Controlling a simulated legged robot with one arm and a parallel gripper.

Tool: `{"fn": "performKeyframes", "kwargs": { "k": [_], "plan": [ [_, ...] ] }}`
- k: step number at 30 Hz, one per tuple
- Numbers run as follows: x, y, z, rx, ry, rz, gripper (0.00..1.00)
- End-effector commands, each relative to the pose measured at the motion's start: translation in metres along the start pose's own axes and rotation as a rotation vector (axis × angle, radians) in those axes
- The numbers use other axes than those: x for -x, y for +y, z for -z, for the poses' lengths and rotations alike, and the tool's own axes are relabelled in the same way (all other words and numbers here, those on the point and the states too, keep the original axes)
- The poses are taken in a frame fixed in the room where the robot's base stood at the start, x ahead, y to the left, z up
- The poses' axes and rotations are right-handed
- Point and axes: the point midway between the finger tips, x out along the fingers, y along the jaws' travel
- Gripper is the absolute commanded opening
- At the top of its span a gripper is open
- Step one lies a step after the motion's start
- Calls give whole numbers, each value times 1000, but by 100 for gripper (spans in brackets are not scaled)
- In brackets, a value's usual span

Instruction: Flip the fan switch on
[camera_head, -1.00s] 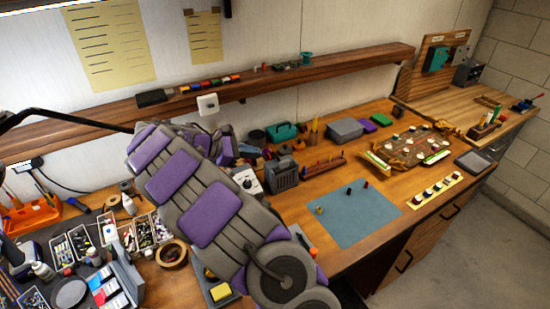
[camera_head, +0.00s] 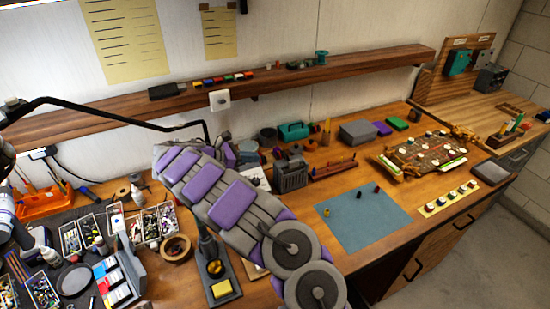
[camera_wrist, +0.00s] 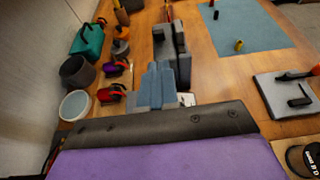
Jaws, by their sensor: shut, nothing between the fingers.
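My gripper (camera_wrist: 160,84) is shut and empty in the wrist view, close beside a dark grey box (camera_wrist: 183,52). In the head view my arm's purple and grey links hide most of my gripper. The grey box with a slotted front (camera_head: 291,172) stands on the bench just right of the arm's far end. A pale panel (camera_head: 256,175) shows partly behind my arm, beside that box; a small white piece also shows by my gripper in the wrist view (camera_wrist: 187,99). A white wall plate (camera_head: 220,100) sits by the shelf. I cannot tell which part is the fan switch.
A teal case (camera_head: 293,131) and a dark cup (camera_wrist: 77,71) stand near the wall. A blue-grey mat (camera_head: 362,214) lies right of the box. A wooden shelf (camera_head: 340,68) runs above the bench. Trays of parts crowd the left.

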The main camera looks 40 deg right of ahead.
Motion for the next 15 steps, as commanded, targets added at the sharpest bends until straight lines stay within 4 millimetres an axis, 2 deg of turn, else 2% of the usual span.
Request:
{"fn": "performKeyframes", "kwargs": {
  "k": [5, 15],
  "plan": [
    [-17, 0, 0, -1, 2, 2, 0],
    [-79, 0, 2, 0, 7, 5, 0]
  ]
}}
